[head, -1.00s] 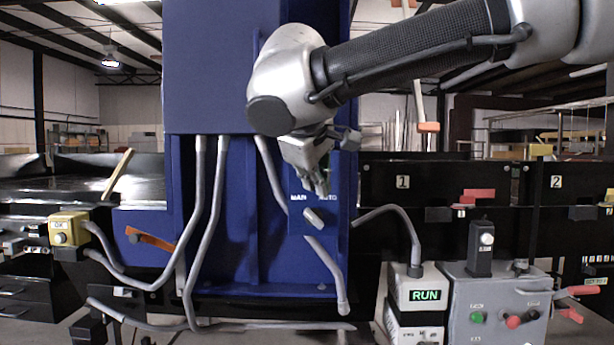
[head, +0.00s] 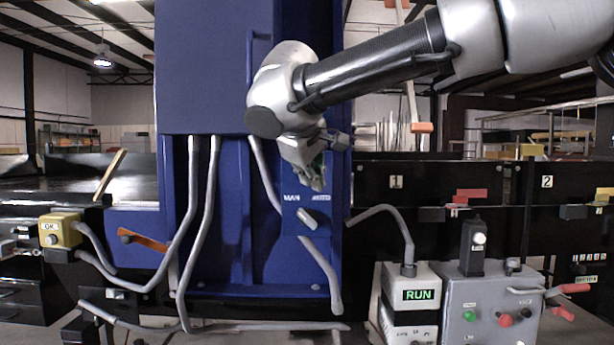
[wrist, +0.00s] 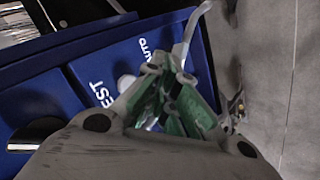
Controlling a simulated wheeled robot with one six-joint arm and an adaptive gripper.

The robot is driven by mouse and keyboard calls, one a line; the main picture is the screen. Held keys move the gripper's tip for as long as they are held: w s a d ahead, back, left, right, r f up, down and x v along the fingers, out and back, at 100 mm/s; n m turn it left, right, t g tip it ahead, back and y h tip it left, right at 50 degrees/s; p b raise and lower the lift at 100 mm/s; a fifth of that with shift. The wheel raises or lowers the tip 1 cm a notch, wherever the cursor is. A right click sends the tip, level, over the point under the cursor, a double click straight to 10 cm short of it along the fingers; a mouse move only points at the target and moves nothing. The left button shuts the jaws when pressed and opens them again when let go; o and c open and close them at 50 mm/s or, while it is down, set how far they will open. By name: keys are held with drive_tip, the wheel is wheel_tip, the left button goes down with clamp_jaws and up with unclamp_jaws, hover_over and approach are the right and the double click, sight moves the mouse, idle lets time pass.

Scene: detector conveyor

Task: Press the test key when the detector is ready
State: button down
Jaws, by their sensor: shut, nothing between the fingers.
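My gripper (head: 318,186) is shut and empty, hanging just above the MAN/AUTO selector knob (head: 308,219) on the blue detector housing (head: 205,70). The wrist view shows the closed grey and green fingers (wrist: 165,72) over a blue panel (wrist: 90,65). The status display (head: 418,295) shows RUN in green.
A yellow box marked OK (head: 60,230) stands at the left. A grey control box (head: 490,305) with green and red buttons stands at the right. Grey conduits (head: 205,220) run down the housing. Black conveyor sides marked 1 and 2 (head: 450,185) stretch to the right.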

drive_tip(key=shift+w, duration=1.5)
idle(0.3)
drive_tip(key=shift+w, duration=0.4)
drive_tip(key=shift+w+d, duration=0.1)
drive_tip(key=shift+w, duration=0.4)
idle(0.5)
idle(0.4)
drive_tip(key=shift+s, duration=0.95)
drive_tip(key=shift+s, duration=2.5)
